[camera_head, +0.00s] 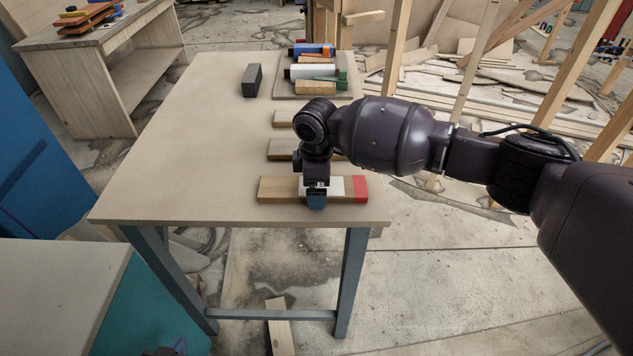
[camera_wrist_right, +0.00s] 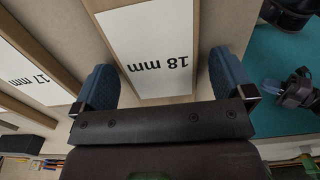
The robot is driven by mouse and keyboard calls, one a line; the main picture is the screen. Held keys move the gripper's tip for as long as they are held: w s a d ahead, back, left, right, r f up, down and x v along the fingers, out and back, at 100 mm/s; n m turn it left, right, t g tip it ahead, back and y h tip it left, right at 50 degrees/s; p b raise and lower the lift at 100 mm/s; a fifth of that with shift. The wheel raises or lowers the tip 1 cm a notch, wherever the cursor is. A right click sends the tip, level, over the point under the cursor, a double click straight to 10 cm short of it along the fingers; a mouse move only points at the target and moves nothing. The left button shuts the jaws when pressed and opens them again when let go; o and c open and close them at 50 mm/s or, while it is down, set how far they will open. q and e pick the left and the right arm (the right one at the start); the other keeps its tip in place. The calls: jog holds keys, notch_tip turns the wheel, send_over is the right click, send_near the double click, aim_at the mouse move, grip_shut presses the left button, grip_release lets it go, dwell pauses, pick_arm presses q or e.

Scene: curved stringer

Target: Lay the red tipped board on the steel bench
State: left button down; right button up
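The red tipped board (camera_head: 360,188) lies flat near the front edge of a beige-topped table with blue-grey metal legs (camera_head: 190,150). Its red end points right, and a white label covers its middle. In the right wrist view the label on the board (camera_wrist_right: 155,50) reads "18 mm"; the red end is out of that view. My right gripper (camera_head: 316,198) is over the board, its blue fingers (camera_wrist_right: 163,85) open, one on each side of it. My left gripper (camera_head: 172,349) is low at the bottom edge, mostly cut off. I cannot tell which surface is the steel bench.
Two other boards (camera_head: 280,150) (camera_head: 283,118) lie behind, partly hidden by my right arm. A dark block (camera_head: 252,80) and a tray (camera_head: 285,90) of coloured pieces stand farther back. A teal-sided bench (camera_head: 50,290) is at lower left. The table's left half is clear.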

jog(key=shift+r, duration=0.1)
jog(key=shift+r, duration=0.3)
notch_tip(320, 180, up, 11)
jog(key=p, duration=0.1)
jog(key=shift+r, duration=0.2)
dwell(0.4)
